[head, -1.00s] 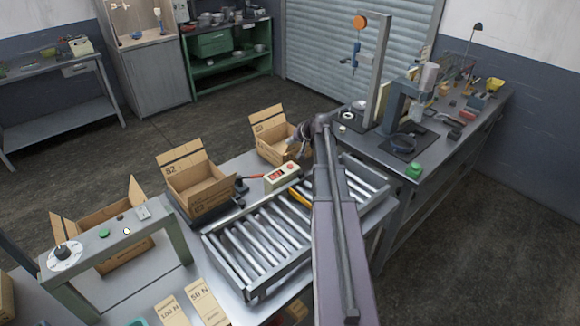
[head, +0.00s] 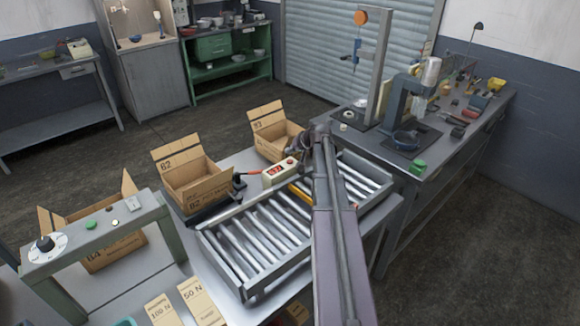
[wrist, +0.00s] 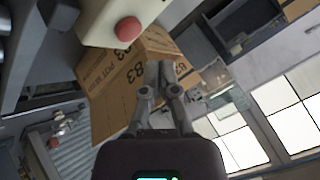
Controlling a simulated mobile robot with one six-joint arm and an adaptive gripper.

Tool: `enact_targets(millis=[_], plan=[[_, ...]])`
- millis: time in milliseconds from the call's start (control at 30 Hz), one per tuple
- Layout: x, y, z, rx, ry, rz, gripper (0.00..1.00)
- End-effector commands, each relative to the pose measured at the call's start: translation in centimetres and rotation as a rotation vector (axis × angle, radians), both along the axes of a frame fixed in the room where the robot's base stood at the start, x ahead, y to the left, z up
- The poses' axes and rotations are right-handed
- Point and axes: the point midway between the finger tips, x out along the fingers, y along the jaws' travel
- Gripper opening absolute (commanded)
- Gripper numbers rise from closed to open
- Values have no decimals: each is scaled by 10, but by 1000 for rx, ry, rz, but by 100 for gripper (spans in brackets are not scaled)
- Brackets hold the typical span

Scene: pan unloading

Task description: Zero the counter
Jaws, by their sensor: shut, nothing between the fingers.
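The counter (head: 279,173) is a small beige box with a red lit display, standing behind the roller conveyor. Its digits are too small to read surely. A red button (head: 291,161) sits at its right end. In the wrist view the beige box (wrist: 108,14) is at the top, its red button (wrist: 128,29) facing me. My gripper (wrist: 167,67) is shut and empty, in front of carton B3 (wrist: 135,75) and apart from the button in the picture. In the head view the gripper is mostly hidden by my arm, close to the counter's button end.
Carton B2 (head: 186,184) stands left of the counter, carton B3 (head: 272,133) behind it. The roller conveyor (head: 240,283) lies in front. A cluttered bench (head: 444,152) stands at the right.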

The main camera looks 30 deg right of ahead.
Motion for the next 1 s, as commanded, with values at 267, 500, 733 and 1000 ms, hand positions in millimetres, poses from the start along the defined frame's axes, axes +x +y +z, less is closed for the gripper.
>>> enact_targets(millis=[267,500,733,1000], plan=[[0,0,-17,0,0,0,0],[0,1,-19,0,0,0,0],[0,1,-18,-1,0,1,0],[0,1,-18,-1,0,1,0]])
